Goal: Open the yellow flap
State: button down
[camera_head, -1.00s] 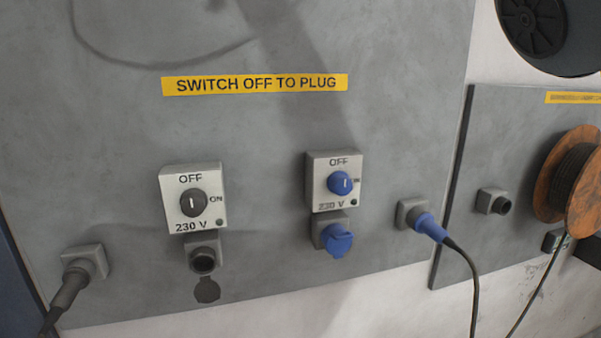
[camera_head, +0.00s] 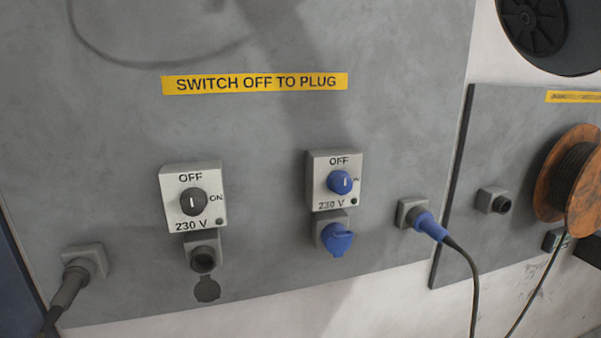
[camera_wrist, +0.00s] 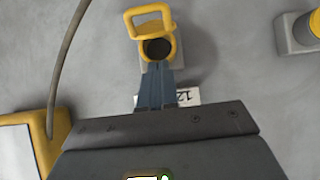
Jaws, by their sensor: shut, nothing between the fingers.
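In the wrist view, a yellow socket (camera_wrist: 174,47) with a dark round opening sits on a grey base on the grey panel. A yellow loop-shaped piece (camera_wrist: 149,12), which looks like the flap, stands out at the socket's upper side. The dark opening shows below this loop. My gripper (camera_wrist: 157,68) is shut and empty, with its fingertips just below the opening. I cannot tell whether the tips touch the socket. The yellow flap and my gripper do not show in the head view.
The wrist view shows a white label (camera_wrist: 184,96) beside my fingers, a cable (camera_wrist: 62,50), a yellow-edged box (camera_wrist: 58,125) and another yellow fitting (camera_wrist: 303,30). The head view shows a black switch (camera_head: 193,202), a blue switch (camera_head: 341,182), a blue plug (camera_head: 430,226) and a cable reel (camera_head: 580,180).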

jog(key=shift+f, duration=0.1)
jog(key=shift+f+b, duration=2.25)
jog(key=shift+f, duration=0.55)
jog(key=shift+s+d+b, duration=0.2)
jog(key=shift+s+b, duration=0.4)
jog(key=shift+s+d+b, duration=0.2)
jog(key=shift+s+b, duration=0.35)
jog(key=shift+s, duration=0.05)
jog(key=shift+s+d+b, duration=0.25)
jog(key=shift+s+b, duration=0.35)
jog(key=shift+s, duration=0.3)
jog(key=shift+s+d+b, duration=0.2)
jog(key=shift+s+b, duration=0.35)
jog(key=shift+s, duration=0.3)
jog(key=shift+s+d+b, duration=0.25)
jog(key=shift+s+b, duration=0.35)
jog(key=shift+s, duration=0.3)
